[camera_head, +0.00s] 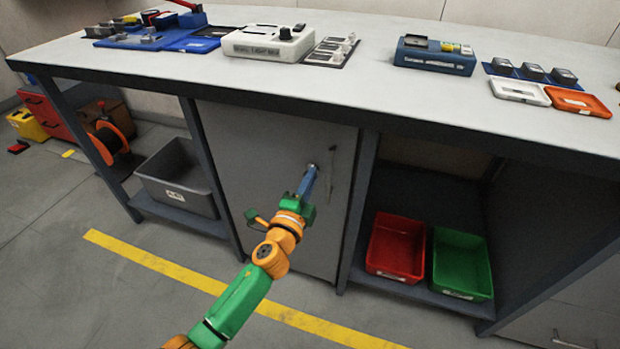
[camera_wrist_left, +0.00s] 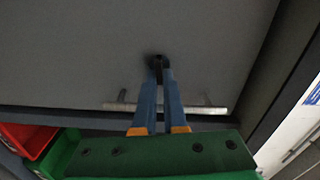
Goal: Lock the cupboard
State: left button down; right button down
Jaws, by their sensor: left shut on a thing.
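The grey cupboard door (camera_head: 265,150) under the workbench is closed, and it fills most of the left wrist view (camera_wrist_left: 90,45). A slim vertical handle (camera_head: 332,160) is on its right side; it appears as a pale bar in the left wrist view (camera_wrist_left: 118,106). My left gripper (camera_head: 309,174) is at the door, just left of the handle. Its blue fingers are shut on a small dark key (camera_wrist_left: 158,62) at the lock, and they hide most of it. I cannot tell how the key is turned. My right gripper is not in view.
The workbench top (camera_head: 360,75) overhangs the cupboard. A grey bin (camera_head: 180,190) stands on the shelf to the left; a red bin (camera_head: 396,247) and a green bin (camera_head: 461,263) stand to the right. The floor before the door is clear, crossed by a yellow line (camera_head: 160,262).

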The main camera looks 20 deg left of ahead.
pick_arm(q)
jog(key=shift+m, duration=0.6)
jog(key=shift+f+m, duration=0.1)
jog(key=shift+m, duration=0.2)
jog(key=c, duration=1.1)
grip_release()
jog(key=shift+o, duration=0.6)
jog(key=shift+s, duration=0.1)
jog(key=s, duration=0.7)
jog(key=shift+a+p, duration=0.15)
jog(key=shift+p, duration=0.2)
